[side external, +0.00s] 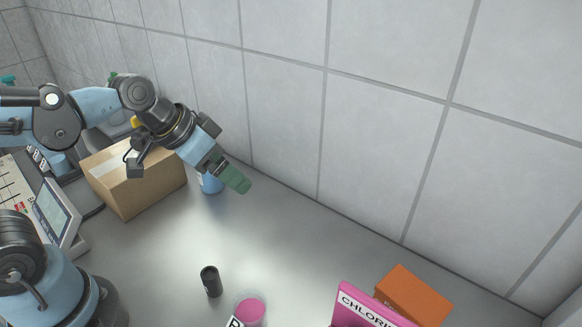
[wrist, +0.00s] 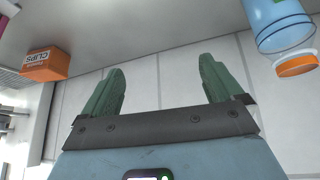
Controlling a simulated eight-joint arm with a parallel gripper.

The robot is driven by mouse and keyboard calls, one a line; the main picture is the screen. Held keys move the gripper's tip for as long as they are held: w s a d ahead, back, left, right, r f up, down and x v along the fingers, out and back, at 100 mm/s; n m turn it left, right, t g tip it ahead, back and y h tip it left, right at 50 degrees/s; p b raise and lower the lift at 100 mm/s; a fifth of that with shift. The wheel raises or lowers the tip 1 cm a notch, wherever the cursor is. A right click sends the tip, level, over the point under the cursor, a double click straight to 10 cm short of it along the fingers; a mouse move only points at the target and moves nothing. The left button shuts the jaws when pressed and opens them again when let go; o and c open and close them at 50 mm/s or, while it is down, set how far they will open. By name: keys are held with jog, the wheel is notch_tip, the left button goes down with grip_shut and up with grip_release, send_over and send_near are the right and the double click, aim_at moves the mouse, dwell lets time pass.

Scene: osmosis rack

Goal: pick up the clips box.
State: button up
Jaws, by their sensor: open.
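The clips box is a small orange box with a white label reading CLIPS. In the wrist view the clips box (wrist: 45,66) is at the upper left, upside down in the picture, well beyond and to the side of my fingers. In the side view an orange box (side external: 418,292) at the lower right looks like the same one, its label out of sight. My gripper (side external: 239,181) hangs above the counter near the wall, far left of that box. In the wrist view my gripper (wrist: 160,88) has its green fingers wide apart with nothing between them.
A pink box (side external: 368,308) stands right beside the orange box. A black cylinder (side external: 211,281) and a pink-topped container (side external: 250,308) stand at the front. A blue bottle (side external: 211,183) and a cardboard box (side external: 135,180) are near my gripper. The middle counter is clear.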

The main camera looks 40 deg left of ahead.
jog(key=w+d+f+m+g+h, duration=0.1)
jog(key=w+d+m+g+h, duration=0.2)
jog(key=d, duration=0.4)
jog(key=w+d+m+h, duration=0.3)
jog(key=d+m, duration=0.2)
jog(key=d, duration=0.1)
jog(key=m+g+h, duration=0.5)
jog(key=m+g, duration=0.1)
jog(key=m, duration=0.4)
send_near(416, 297)
jog(key=x, duration=0.4)
jog(key=shift+s+d+f, duration=0.15)
jog(key=shift+s+f, duration=0.15)
jog(key=shift+s, duration=0.05)
jog(key=shift+w+x, duration=0.15)
jog(key=shift+x, duration=1.15)
jog(key=shift+w+x, duration=0.15)
jog(key=shift+x, duration=1.1)
jog(key=shift+d, duration=0.1)
jog(key=shift+c, duration=0.4)
jog(key=c, duration=1.1)
jog(key=shift+r, duration=0.15)
